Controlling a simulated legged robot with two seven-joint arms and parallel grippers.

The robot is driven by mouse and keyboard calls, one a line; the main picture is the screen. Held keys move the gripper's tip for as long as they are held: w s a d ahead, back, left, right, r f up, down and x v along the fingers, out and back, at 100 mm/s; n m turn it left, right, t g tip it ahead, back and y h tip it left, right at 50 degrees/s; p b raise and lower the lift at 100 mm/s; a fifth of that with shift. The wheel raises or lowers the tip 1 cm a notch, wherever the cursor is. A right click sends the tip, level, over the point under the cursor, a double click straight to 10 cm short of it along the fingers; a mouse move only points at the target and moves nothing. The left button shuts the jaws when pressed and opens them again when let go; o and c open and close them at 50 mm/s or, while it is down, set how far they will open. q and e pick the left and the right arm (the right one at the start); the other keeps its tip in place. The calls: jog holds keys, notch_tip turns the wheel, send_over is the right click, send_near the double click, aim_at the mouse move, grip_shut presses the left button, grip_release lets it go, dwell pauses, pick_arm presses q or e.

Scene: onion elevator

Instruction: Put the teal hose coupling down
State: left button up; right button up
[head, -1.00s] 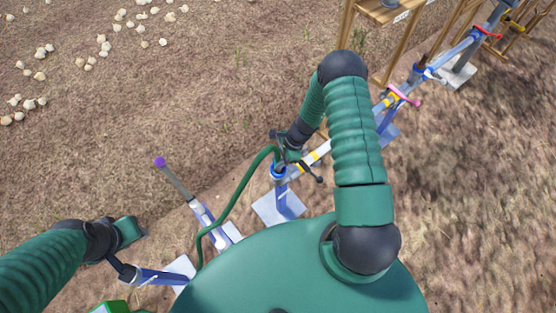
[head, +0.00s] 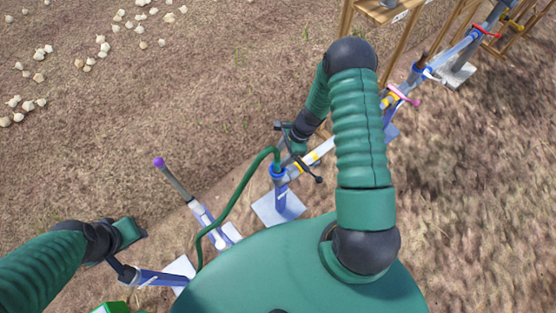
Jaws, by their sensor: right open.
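A green hose (head: 236,199) rises from beside my body and bends down at the top of a blue post (head: 281,193). Its far end, where the teal coupling would be, is at the post's blue collar, just left of my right gripper. The coupling is too small to make out clearly. My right gripper (head: 297,158) is open, close above the post and beside the hose end. I cannot tell whether they touch. My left gripper (head: 124,271) is low at the left, near a blue pipe piece; its jaws are not clear.
A pipe line with a pink-handled valve (head: 404,95) and a red one runs to the upper right, beside a wooden frame (head: 387,10). A purple-tipped lever (head: 159,162) stands left of the hose. Pale onions (head: 39,77) lie on open soil at upper left.

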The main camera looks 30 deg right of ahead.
jog(key=w+a+r+v, duration=0.1)
jog(key=v, duration=0.7)
jog(key=s+a+r+n+h, duration=0.1)
jog(key=s+a+r+n, duration=0.2)
jog(key=n, duration=0.4)
jog(key=s+a+r+n+h, duration=0.2)
jog(key=a+r+n, duration=0.2)
jog(key=r+n, duration=0.3)
jog(key=s+a+r+n+t+h, duration=0.1)
jog(key=s+a+r+n, duration=0.2)
jog(key=r+n, duration=0.3)
jog(key=shift+s+a+n, duration=0.35)
jog(key=shift+a+n, duration=0.45)
jog(key=shift+a, duration=0.05)
jog(key=shift+d, duration=0.1)
jog(key=shift+d, duration=0.2)
jog(key=shift+a, duration=0.1)
